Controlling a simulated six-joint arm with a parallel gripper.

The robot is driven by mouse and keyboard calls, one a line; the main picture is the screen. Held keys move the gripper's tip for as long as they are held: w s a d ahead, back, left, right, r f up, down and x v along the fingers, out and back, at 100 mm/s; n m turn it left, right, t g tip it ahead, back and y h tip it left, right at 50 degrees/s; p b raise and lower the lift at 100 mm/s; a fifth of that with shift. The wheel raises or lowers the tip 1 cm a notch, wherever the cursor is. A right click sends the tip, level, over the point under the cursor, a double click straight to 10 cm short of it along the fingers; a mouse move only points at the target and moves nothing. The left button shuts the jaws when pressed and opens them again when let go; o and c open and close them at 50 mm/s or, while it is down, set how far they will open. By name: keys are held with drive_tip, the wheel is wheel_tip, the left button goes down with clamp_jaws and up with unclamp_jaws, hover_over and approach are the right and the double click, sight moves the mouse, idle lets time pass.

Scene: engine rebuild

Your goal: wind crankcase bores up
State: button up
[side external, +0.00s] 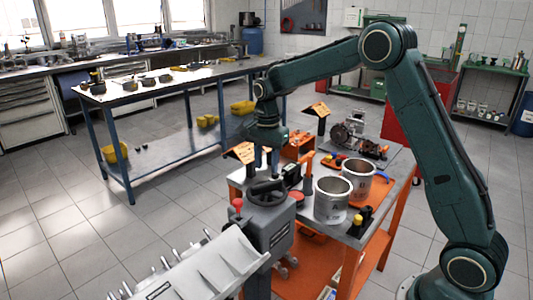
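The light grey crankcase (205,272) is at the bottom of the view, tilted, with studs along its left edge; its lower part is cut off and I cannot see its bores. It is beside a grey stand head (268,226). On top of the head is a black handwheel (268,191), and a red knob (238,203) stands at its left side. My gripper (266,163) points down just above the handwheel. Its two fingers look apart, with nothing seen between them. I cannot tell whether the fingertips touch the wheel.
An orange-framed cart right of the stand carries two metal cylinders (332,200) (358,180), an orange tray (376,192) and engine parts (350,135). Small orange-topped posts (240,152) (318,109) stand nearby. A long blue-legged bench (160,92) is behind, with open floor before it.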

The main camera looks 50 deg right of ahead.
sight(267, 183)
drive_tip(key=m, duration=0.7)
drive_tip(key=shift+r, duration=0.1)
drive_tip(key=shift+f, duration=3.35)
drive_tip(key=shift+c, duration=0.5)
clamp_jaws()
